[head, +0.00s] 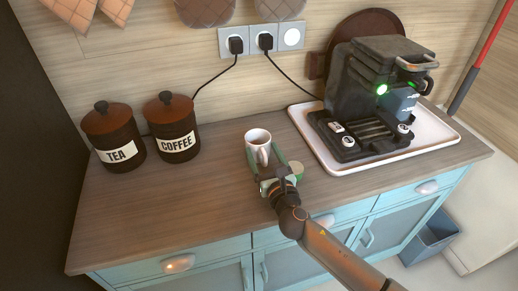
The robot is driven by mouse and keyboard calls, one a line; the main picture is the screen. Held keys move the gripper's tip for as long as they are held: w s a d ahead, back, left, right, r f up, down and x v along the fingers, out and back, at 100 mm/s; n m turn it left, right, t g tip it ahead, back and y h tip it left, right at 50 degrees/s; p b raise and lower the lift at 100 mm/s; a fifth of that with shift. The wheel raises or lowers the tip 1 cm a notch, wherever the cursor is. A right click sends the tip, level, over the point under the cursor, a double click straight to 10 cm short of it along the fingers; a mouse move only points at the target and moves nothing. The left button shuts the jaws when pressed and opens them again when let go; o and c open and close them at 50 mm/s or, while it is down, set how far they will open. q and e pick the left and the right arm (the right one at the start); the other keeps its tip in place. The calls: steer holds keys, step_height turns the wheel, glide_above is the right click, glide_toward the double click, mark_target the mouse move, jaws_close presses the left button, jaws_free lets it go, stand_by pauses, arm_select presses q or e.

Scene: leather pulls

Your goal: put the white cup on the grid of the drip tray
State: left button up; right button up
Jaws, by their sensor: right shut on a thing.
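The white cup (257,141) is upright at the middle of the wooden counter, with its handle turned toward my right gripper. My right gripper (266,168) comes from the lower right and is shut on the cup, near its handle. I cannot tell whether the cup's base touches the counter. The black drip tray with its slatted grid (373,129) is at the front of the dark coffee machine (368,75), to the right of the cup. The middle of the grid looks bare. My left gripper is not in view.
The machine stands on a white tray (440,139) with a raised rim. TEA (113,137) and COFFEE (172,127) canisters stand at left. Cables run to the wall sockets. The counter's front left is clear.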

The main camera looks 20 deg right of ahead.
jaws_close()
stand_by(0.8)
